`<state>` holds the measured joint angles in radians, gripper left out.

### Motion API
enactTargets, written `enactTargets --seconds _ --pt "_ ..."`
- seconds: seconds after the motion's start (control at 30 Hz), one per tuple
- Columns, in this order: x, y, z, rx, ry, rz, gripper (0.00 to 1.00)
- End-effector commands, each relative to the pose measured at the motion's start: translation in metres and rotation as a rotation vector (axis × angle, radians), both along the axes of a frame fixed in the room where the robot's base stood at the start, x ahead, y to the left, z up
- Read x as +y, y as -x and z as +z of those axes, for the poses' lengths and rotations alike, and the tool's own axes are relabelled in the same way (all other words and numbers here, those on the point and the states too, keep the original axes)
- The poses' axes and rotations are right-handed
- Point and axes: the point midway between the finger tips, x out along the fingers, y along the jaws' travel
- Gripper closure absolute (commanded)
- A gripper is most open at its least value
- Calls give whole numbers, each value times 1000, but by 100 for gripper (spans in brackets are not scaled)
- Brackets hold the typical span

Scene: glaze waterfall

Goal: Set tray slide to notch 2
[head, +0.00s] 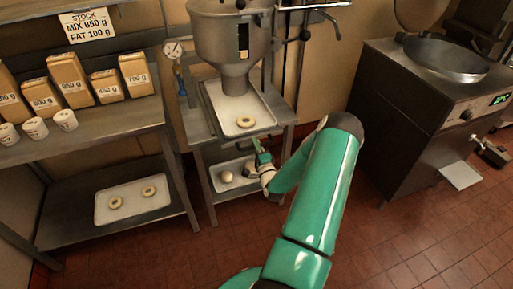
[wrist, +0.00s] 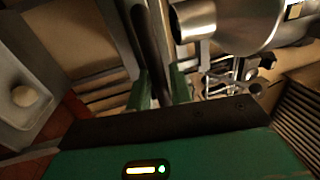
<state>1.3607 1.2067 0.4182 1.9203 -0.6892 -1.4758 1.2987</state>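A pale metal tray (head: 268,112) with a ring of dough (head: 246,122) on it lies under the steel hopper (head: 232,45), on the upper shelf of a metal stand. My gripper (head: 257,147) is at the tray's front edge, just below it in the picture. In the wrist view, the green fingertips (wrist: 162,92) stand apart with a dark upright bar (wrist: 150,45) between or just behind them. I cannot tell whether they grip it. The hopper's spout (wrist: 192,20) shows at upper right. No notch marks of the slide can be made out.
A lower tray (head: 216,183) with a pale dough ball (head: 227,176) sits below my gripper. A shelf with paper bags (head: 70,78) and a tray of two rings (head: 132,203) stands left. A fryer (head: 420,120) stands right. The tiled floor between is clear.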

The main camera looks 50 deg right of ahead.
Motion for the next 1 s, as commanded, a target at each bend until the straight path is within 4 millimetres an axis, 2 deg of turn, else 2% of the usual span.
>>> enactTargets --seconds 0.33,0.47,0.57,1.0 --pt "1 1 0 0 0 0 67" --pt "5 9 -2 1 -2 0 67" --pt "13 22 -5 1 -2 -1 67" --pt "59 100 -22 1 -3 -1 67"
